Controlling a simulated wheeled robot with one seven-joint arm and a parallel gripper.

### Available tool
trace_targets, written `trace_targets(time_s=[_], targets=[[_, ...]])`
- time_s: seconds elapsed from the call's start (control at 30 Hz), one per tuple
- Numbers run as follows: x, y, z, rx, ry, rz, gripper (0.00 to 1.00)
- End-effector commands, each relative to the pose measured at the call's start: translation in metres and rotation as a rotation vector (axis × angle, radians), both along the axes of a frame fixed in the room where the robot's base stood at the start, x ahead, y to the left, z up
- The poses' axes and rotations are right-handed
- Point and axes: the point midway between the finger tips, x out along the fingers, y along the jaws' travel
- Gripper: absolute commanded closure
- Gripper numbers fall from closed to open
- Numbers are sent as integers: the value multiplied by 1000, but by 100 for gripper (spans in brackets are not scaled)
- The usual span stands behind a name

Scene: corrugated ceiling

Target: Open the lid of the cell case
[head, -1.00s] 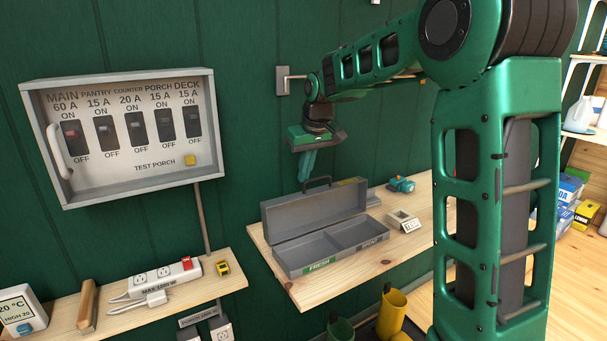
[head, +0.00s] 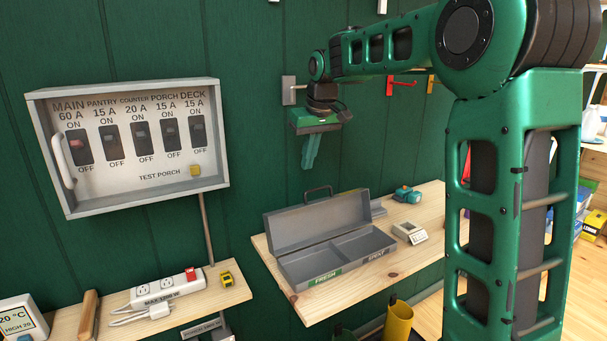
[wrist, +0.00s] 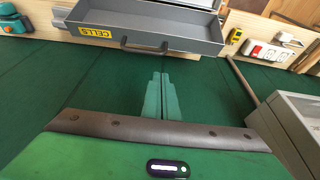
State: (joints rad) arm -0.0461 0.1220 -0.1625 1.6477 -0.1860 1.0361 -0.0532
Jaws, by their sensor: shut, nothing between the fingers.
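The grey cell case (head: 330,256) sits on the wooden shelf in the head view. Its lid (head: 316,224) stands open, tilted back toward the green wall, with a dark handle (head: 319,192) on top. The two front compartments, labelled FRESH and SPENT, look empty. In the wrist view the lid (wrist: 145,32) shows a yellow CELLS label and the handle. My gripper (head: 309,166) is above and behind the lid, close to the wall, apart from the case. Its green fingers (wrist: 161,95) are together and empty.
A small tester (head: 409,233) and a teal item (head: 406,195) lie right of the case. A breaker panel (head: 135,145) hangs on the wall at left. A lower shelf (head: 215,292) holds a power strip (head: 165,287). Open air surrounds my gripper.

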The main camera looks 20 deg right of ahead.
Motion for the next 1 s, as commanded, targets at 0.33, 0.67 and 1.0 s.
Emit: trace_targets(time_s=[0.33, 0.67, 1.0], targets=[[-12, -4, 27, 0, 1, -3, 100], [-76, -39, 7, 15, 51, -124, 100], [-273, -93, -77, 56, 206, -451, 100]])
